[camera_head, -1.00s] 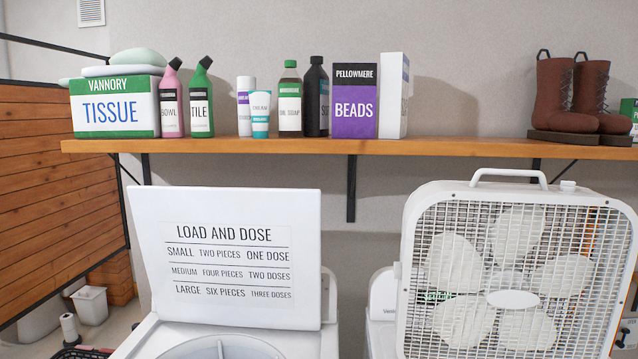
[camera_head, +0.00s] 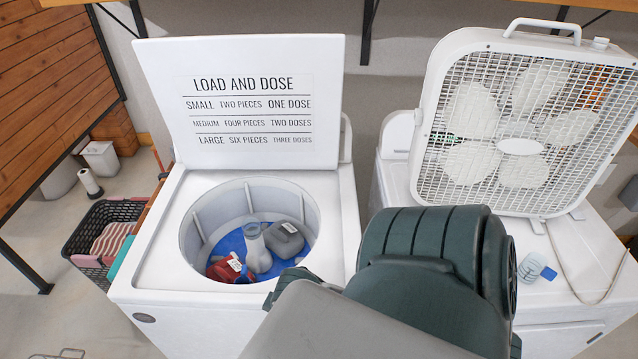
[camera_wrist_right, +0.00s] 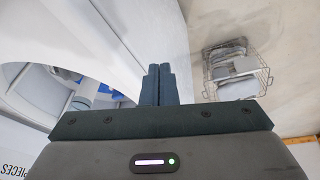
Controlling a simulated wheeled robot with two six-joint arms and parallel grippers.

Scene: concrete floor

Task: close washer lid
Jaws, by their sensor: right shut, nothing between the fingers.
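The washer (camera_head: 150,265) is a white top-loader with its lid (camera_head: 240,60) standing open, leaning up at the back. The lid's inner face carries a "LOAD AND DOSE" label. My right arm covers the washer's front right in the head view. In the right wrist view my right gripper (camera_wrist_right: 158,84) is shut and empty, over the washer's white top beside the tub opening (camera_wrist_right: 60,85). The fingertips are hidden in the head view. My left gripper is not in view.
A white box fan (camera_head: 520,145) stands on a second white machine (camera_head: 400,180) at right, with a blue-and-white cup (camera_head: 531,267) nearby. A dark laundry basket (camera_head: 95,220) sits left of the washer. A wire basket (camera_wrist_right: 236,68) shows in the right wrist view.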

